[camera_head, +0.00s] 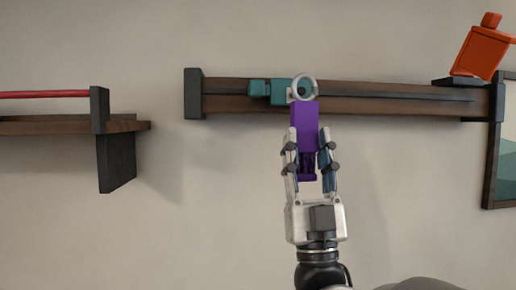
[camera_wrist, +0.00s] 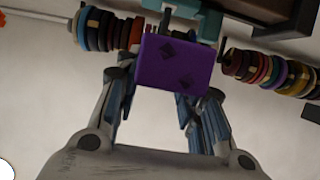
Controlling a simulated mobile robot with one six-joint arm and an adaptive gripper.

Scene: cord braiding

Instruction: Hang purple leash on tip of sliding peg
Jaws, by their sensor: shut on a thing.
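The purple leash (camera_head: 305,116) is a purple block with a pale grey ring (camera_head: 294,86) at its top. My gripper (camera_head: 308,160) is shut on the purple block from below and holds it upright. The teal sliding peg (camera_head: 259,88) sits on the dark wooden rail. The ring overlaps the peg's right end in the head view; whether it is around the tip or only in front of it I cannot tell. In the wrist view the purple block (camera_wrist: 172,62) is between my fingers, the teal peg (camera_wrist: 205,20) is just above it, and the ring is hidden.
The wall rail (camera_head: 390,101) has a dark end block (camera_head: 193,93) at left. An orange block (camera_head: 481,52) leans at its right end. A shelf with a red bar (camera_head: 45,94) is at far left. The wrist view shows several coloured discs (camera_wrist: 105,31) on both sides.

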